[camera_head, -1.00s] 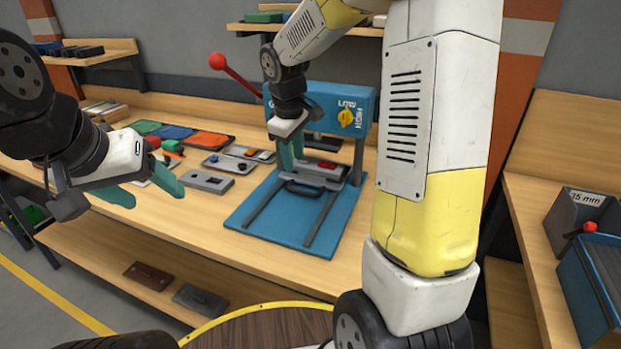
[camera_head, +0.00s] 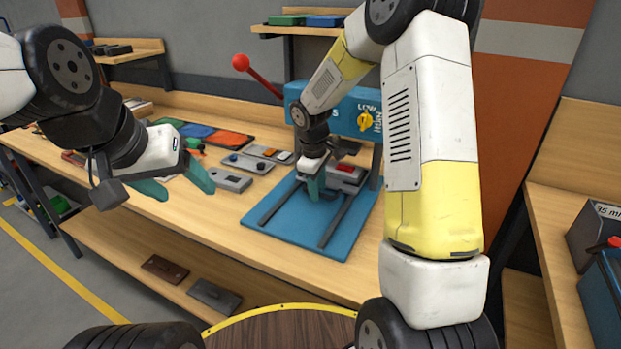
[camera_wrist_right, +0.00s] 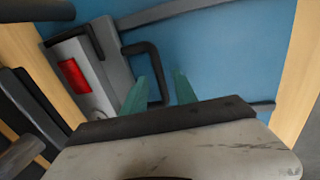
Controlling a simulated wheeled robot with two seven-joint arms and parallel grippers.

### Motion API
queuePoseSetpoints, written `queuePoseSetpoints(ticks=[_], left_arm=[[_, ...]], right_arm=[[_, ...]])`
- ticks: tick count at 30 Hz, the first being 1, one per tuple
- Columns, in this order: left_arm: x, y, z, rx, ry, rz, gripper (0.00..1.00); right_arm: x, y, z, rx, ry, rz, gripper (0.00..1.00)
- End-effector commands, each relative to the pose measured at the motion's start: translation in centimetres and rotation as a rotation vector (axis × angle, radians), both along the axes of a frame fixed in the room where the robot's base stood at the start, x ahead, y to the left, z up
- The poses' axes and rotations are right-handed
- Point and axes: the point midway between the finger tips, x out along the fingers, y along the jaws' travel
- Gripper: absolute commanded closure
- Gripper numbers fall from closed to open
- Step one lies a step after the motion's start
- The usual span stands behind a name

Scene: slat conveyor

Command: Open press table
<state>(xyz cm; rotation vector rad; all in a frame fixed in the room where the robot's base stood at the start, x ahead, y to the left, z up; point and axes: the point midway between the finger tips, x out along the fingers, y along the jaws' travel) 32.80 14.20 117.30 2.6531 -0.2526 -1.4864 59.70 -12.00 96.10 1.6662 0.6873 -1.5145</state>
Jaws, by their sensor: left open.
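The blue press (camera_head: 335,108) stands on the wooden bench, with a red-knobbed lever (camera_head: 262,80) at its left and a yellow dial. Its grey sliding table (camera_head: 349,175) bears a red block and sits at the back of the rails on the blue base (camera_head: 285,236). My right gripper (camera_head: 316,190) is low over the base at the table's front. The right wrist view shows its teal fingers apart, with the table's dark handle (camera_wrist_right: 158,62) seemingly between them; contact cannot be told. My left gripper (camera_head: 186,188) is open and empty, left of the press.
Coloured trays (camera_head: 197,130) and small grey parts (camera_head: 230,179) lie on the bench left of the press. A shelf (camera_head: 290,30) is above the press. Grey and blue bins (camera_head: 600,290) stand on the right bench. The front of the blue base is clear.

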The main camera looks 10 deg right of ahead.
Motion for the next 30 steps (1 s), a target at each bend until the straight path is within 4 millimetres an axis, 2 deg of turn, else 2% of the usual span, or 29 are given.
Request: queuePoseSetpoints(ticks=[5,10,11,30], left_arm=[[0.00,0.00,0.00,0.000,0.000,0.000,0.35],[0.00,0.00,0.00,0.000,0.000,0.000,0.35],[0.00,0.00,0.00,0.000,0.000,0.000,0.35],[0.00,0.00,0.00,0.000,0.000,0.000,0.35]], right_arm=[[0.00,-0.01,0.00,0.000,0.000,0.000,0.66],[0.00,-0.01,0.02,0.000,0.000,0.000,0.97],[0.00,-0.01,0.02,0.000,0.000,0.000,1.00],[0.02,0.00,0.06,0.000,-0.001,0.000,1.00]])
